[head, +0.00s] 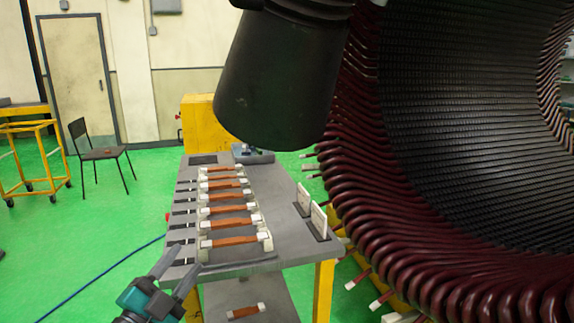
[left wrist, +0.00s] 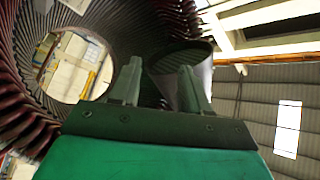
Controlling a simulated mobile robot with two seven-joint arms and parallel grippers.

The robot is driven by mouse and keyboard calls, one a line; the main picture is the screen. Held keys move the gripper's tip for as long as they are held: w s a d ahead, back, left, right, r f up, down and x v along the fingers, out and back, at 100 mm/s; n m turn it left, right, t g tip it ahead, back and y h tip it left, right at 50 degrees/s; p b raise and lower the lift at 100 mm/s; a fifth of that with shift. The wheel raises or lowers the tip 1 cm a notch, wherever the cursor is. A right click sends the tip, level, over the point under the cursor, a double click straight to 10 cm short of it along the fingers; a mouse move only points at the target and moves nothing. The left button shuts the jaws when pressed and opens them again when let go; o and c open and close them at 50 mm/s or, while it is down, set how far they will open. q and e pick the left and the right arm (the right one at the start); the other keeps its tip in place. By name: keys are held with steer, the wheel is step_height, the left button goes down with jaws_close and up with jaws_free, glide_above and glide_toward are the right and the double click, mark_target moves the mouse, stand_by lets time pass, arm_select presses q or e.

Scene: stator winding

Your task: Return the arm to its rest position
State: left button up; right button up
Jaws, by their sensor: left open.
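My left gripper (head: 176,272) is at the lower left of the head view, in front of the near left corner of the grey table (head: 285,235). Its two fingers are apart with nothing between them. In the left wrist view the same gripper (left wrist: 158,88) shows two separated fingers pointing toward the stator and the ceiling. A large dark cylindrical part (head: 285,80), which seems to be my own arm, fills the top middle of the head view. My right gripper does not show.
The large stator (head: 400,215) with dark red coils fills the right side. Several orange-wrapped bars (head: 228,222) lie in a row on the table; one more bar (head: 245,312) lies lower down. White plates (head: 318,220) stand at the table's right. A chair (head: 100,154) and yellow cart (head: 30,155) stand left.

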arm_select(q)
steer(key=s+f+n+g+y, duration=0.3)
steer(key=s+f+n, duration=0.3)
steer(key=s+f, duration=0.4)
steer(key=s+d+f+n+g+y, duration=0.1)
steer(key=s+f+n+g, duration=0.4)
steer(key=s+f, duration=0.6)
step_height(320, 180, down, 5)
steer(key=shift+s+d+n+g+y, duration=0.3)
steer(key=shift+n+g+y, duration=0.1)
steer(key=shift+n+y, duration=0.5)
